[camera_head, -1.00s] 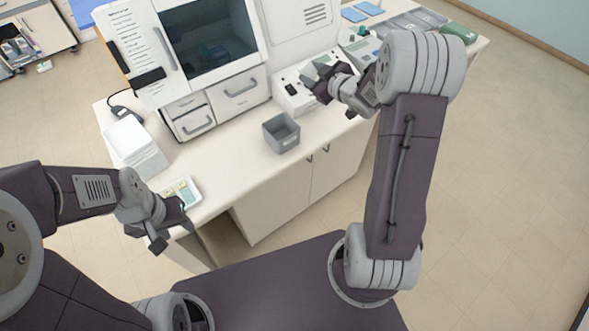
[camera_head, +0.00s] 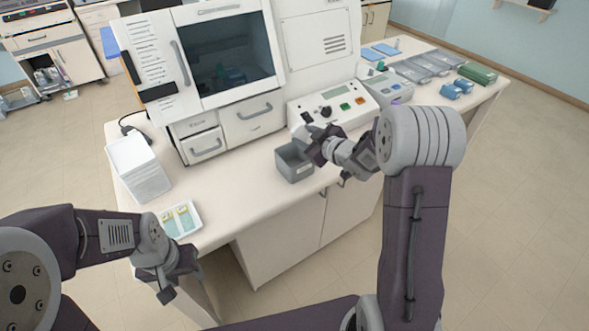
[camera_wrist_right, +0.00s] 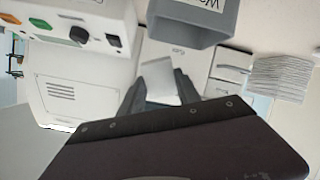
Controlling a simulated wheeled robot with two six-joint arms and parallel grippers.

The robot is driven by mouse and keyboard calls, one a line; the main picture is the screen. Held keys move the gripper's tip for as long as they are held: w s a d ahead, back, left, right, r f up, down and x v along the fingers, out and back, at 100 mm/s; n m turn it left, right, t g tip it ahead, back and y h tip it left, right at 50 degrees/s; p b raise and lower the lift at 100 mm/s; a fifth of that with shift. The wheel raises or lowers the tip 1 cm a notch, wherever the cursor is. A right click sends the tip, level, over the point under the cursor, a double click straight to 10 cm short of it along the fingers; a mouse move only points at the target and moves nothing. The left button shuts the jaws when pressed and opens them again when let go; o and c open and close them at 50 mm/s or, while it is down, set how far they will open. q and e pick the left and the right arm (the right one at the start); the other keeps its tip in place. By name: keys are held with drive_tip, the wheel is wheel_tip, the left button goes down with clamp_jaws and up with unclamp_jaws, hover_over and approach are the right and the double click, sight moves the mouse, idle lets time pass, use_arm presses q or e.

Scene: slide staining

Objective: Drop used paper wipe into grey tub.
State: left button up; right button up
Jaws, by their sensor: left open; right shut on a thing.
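The grey tub (camera_head: 291,166) stands on the bench top near its front edge. It also shows in the right wrist view (camera_wrist_right: 196,24), with part of a label on its side. My right gripper (camera_head: 311,142) is at the tub's right rear side, above bench level. In the right wrist view, it (camera_wrist_right: 158,88) is shut on the white paper wipe (camera_wrist_right: 157,78), apart from the tub in that picture. My left gripper (camera_head: 180,280) is open and empty, low in front of the bench's left front edge.
A white tray with slides (camera_head: 181,221) lies at the bench's left front. A stack of white paper (camera_head: 138,168) stands behind it. A control box (camera_head: 335,107) with knob and buttons is behind the tub.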

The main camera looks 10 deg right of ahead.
drive_tip(key=shift+f, duration=0.55)
drive_tip(key=shift+s+r, duration=0.15)
drive_tip(key=shift+r, duration=0.05)
drive_tip(key=o, duration=1.3)
drive_tip(key=v, duration=0.9)
